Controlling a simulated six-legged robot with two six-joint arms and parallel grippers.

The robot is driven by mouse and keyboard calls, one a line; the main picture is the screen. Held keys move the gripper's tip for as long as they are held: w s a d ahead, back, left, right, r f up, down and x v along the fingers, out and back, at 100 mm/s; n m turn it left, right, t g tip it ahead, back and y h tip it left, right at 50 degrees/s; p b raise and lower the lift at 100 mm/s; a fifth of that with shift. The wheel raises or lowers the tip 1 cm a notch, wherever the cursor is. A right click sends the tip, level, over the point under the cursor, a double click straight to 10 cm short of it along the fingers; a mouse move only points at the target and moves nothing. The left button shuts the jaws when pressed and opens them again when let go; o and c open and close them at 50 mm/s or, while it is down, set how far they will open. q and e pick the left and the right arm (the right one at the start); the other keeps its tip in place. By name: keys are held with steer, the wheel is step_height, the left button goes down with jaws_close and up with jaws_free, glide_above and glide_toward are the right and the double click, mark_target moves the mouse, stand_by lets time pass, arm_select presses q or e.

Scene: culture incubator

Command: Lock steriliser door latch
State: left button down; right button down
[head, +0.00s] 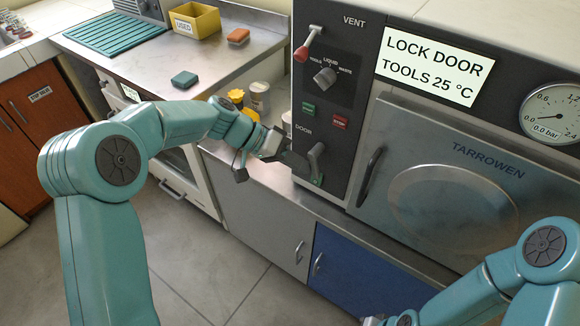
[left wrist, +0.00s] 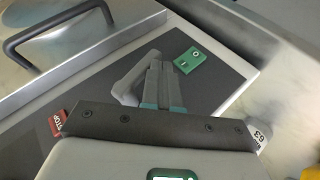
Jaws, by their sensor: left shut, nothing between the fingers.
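The steriliser door (head: 455,180), marked TARROWEN, looks closed. Its latch is the grey lever (head: 315,160) under the word DOOR on the dark control panel; the lever (left wrist: 132,80) also shows in the left wrist view. A green O/I label (left wrist: 193,60) lies just beyond its end. My left gripper (head: 294,160) is shut and empty, right beside the lever on its left in the head view. In the left wrist view its fingertips (left wrist: 161,66) lie alongside the lever; contact is unclear. My right gripper is mostly cut off at the bottom edge of the head view.
The screen (head: 435,67) reads LOCK DOOR, TOOLS 25 °C. The gauge (head: 553,115) reads 0.0 bar. A door handle (head: 370,176), green and red buttons (head: 340,123) and a red-tipped vent lever (head: 309,42) are close by. Yellow-capped jars (head: 236,97) stand behind my left forearm.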

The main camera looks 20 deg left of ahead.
arm_select(q)
steer(key=d+n+h+b, duration=0.1)
steer(key=h+b, duration=0.1)
steer(key=b, duration=0.1)
steer(key=d+f+h+b, duration=0.1)
steer(key=h+b, duration=0.2)
steer(key=b, duration=0.1)
steer(key=s+n+h+b, duration=0.1)
steer(key=h+b, duration=0.1)
steer(key=b, duration=0.1)
steer(key=shift+d+f+n+g+h+b, duration=0.3)
steer(key=shift+d+f+g+b, duration=0.05)
steer(key=shift+d+g+b, duration=0.05)
steer(key=shift+s+d+r+n+h+b, duration=0.1)
steer(key=shift+d+r+n+h+b, duration=0.15)
steer(key=shift+h+b, duration=0.35)
steer(key=shift+s+d+n+h+b, duration=0.15)
steer(key=shift+n+h+b, duration=0.25)
steer(key=shift+h, duration=0.2)
steer(key=shift+w+r+t, duration=0.1)
steer(key=shift+r+t, duration=0.05)
steer(key=shift+t, duration=0.15)
steer(key=shift+d+r, duration=0.1)
steer(key=shift+r, duration=0.1)
steer(key=b, duration=0.2)
glide_toward(314, 173)
step_height(314, 173, down, 3)
steer(key=shift+a+f, duration=0.15)
steer(key=shift+a, duration=0.3)
